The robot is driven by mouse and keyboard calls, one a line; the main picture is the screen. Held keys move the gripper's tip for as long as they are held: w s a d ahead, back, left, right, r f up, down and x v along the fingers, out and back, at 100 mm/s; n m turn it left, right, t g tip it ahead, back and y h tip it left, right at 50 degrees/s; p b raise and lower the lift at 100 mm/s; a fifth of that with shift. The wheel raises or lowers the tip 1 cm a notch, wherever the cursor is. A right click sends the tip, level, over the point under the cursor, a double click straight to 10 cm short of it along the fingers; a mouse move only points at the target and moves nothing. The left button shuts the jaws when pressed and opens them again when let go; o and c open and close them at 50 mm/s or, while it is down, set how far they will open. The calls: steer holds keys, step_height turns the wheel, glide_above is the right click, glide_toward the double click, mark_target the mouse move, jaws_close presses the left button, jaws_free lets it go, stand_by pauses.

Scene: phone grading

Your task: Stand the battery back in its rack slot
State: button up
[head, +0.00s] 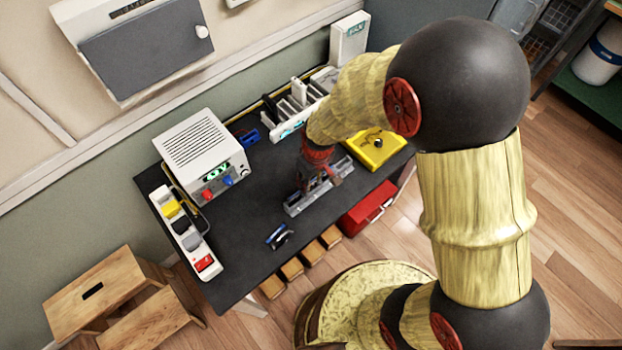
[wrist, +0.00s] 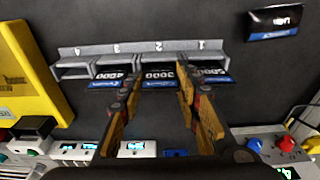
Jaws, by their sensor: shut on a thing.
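The grey rack (head: 292,210) lies on the dark table under my gripper (head: 318,172). In the wrist view the rack (wrist: 135,49) shows numbered slots, upside down. My gripper (wrist: 158,82) is shut on the battery marked 3000 (wrist: 158,75), at slot 2, one finger on each side of it. Whether this battery is fully seated is hidden. Other dark batteries with blue edges stand at slot 3 (wrist: 114,75) and slot 1 (wrist: 211,74). Slot 4 (wrist: 74,71) looks empty. A loose battery (wrist: 274,21) lies flat on the table, apart from the rack.
A yellow box (head: 375,150) and a red box (head: 368,207) are right of the rack. A white power supply (head: 202,155) and a switch strip (head: 186,237) are at the left. The table's front left is mostly clear.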

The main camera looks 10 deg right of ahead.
steer(key=shift+f, duration=0.2)
steer(key=o, duration=1.3)
steer(key=shift+r, duration=0.15)
steer(key=r, duration=0.7)
steer(key=s+r, duration=0.1)
steer(key=r, duration=0.3)
steer(key=shift+s+d+r, duration=0.1)
steer(key=shift+d+r, duration=0.2)
steer(key=shift+d, duration=0.1)
steer(key=s+d+r+m+t, duration=0.1)
steer(key=s+d+r+m, duration=0.1)
steer(key=s+d+r, duration=0.2)
steer(key=s+d+r+m+t, duration=0.2)
steer(key=s+d+r, duration=0.2)
steer(key=r, duration=0.5)
steer(key=s+d+r+m+t, duration=0.1)
steer(key=s+d+r+m, duration=0.1)
steer(key=s+d+r, duration=0.3)
steer(key=shift+s+r+m+h, duration=0.15)
steer(key=shift+r+m+h, duration=0.05)
steer(key=shift+r, duration=0.4)
steer(key=shift+s+r+m+h, duration=0.15)
steer(key=shift+r+m+h, duration=0.05)
steer(key=shift+r, duration=0.4)
